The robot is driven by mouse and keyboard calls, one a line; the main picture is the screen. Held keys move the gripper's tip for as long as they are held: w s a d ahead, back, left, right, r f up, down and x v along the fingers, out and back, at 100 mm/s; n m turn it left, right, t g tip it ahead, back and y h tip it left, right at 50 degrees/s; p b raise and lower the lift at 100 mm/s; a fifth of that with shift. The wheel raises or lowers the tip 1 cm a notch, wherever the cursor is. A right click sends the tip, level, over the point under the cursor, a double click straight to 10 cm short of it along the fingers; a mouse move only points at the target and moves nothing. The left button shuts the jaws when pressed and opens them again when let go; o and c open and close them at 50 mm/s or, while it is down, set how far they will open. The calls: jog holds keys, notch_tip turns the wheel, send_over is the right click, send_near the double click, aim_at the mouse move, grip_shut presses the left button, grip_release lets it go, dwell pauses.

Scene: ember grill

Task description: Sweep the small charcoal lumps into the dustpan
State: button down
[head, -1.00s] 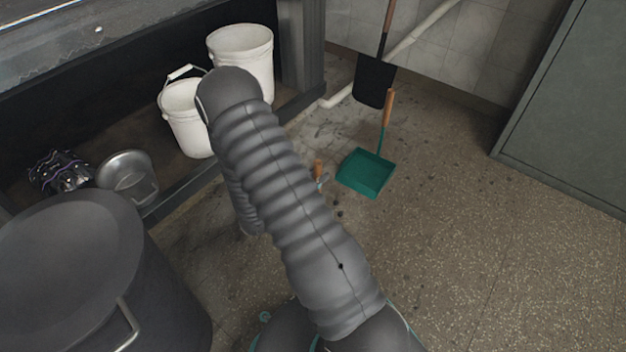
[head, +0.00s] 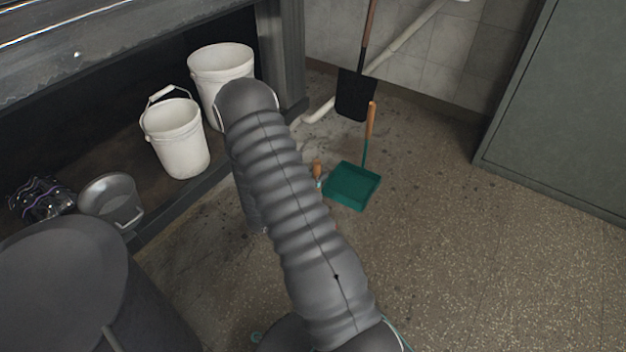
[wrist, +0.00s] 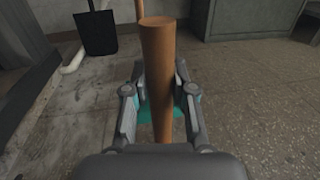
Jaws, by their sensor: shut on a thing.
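My gripper (wrist: 158,92) is shut on an upright wooden handle (wrist: 161,70), seen in the wrist view. In the head view the handle's orange top (head: 317,168) and a bit of the gripper show just right of my arm, close to the left edge of the dustpan. The teal dustpan (head: 352,187) lies on the floor, its wooden-topped handle (head: 371,118) standing up behind it. Teal shows behind the held handle in the wrist view; I cannot tell what it belongs to. The tool's lower end is hidden. Small dark specks lie on the floor; I cannot tell which are charcoal lumps.
A black shovel (head: 355,94) leans by the tiled wall, near a pale pipe (head: 400,50). White buckets (head: 178,140) and a metal pail (head: 108,203) stand on the low shelf at left. A large dark drum (head: 60,270) is at front left. Floor at right is clear, up to a grey cabinet (head: 560,110).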

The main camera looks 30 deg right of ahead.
jog(key=shift+w+a+r+b+x, duration=0.3)
jog(key=shift+w+b+x, duration=0.6)
jog(key=shift+x, duration=5.15)
jog(key=shift+w+a+r+b+x, duration=0.35)
jog(key=shift+w+x, duration=0.95)
jog(key=shift+x, duration=4.7)
notch_tip(320, 180, up, 6)
jog(key=p, duration=0.2)
jog(key=shift+r, duration=0.2)
jog(key=shift+w, duration=0.1)
